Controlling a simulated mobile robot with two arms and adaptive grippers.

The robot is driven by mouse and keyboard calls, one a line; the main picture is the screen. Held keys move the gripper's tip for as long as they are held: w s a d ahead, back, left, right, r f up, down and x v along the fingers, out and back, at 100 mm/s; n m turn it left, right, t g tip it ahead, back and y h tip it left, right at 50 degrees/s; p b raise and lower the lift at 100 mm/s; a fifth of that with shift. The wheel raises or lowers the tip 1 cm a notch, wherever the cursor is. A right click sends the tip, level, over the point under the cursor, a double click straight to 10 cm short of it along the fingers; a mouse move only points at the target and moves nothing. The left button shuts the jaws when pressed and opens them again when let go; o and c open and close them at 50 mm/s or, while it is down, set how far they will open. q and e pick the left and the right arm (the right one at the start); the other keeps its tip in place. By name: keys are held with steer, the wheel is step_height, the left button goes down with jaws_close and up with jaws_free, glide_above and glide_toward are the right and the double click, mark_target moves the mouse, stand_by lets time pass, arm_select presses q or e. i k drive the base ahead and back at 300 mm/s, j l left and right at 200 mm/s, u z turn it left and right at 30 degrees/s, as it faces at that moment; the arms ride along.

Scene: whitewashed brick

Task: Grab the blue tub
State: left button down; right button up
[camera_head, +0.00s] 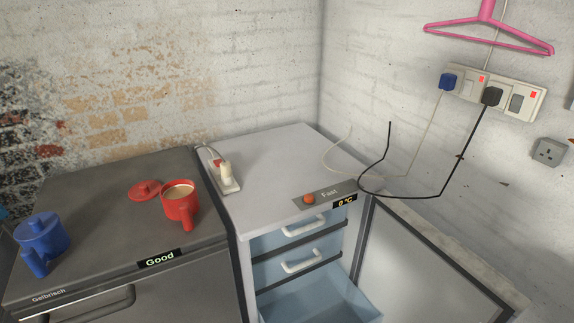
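A blue lidded pot with a handle (43,238), mug-like, stands upright at the left end of the dark grey appliance top; it is the most strongly blue vessel here. A pale blue, open-topped drawer bin (318,298) juts out of the white freezer at the bottom of the view, and its lower part is cut off by the frame. It looks empty. I cannot tell which of the two is the blue tub. Neither of my grippers is in view.
A red mug of brown liquid (180,205) and a red lid (145,190) stand on the grey appliance (100,215). The white freezer top (270,170) holds a power strip (225,178) and a control panel. The freezer door (430,265) stands open at right; cables hang above.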

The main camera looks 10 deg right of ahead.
mark_target(36, 255)
steer(key=z, duration=0.8)
steer(key=u, duration=2.1)
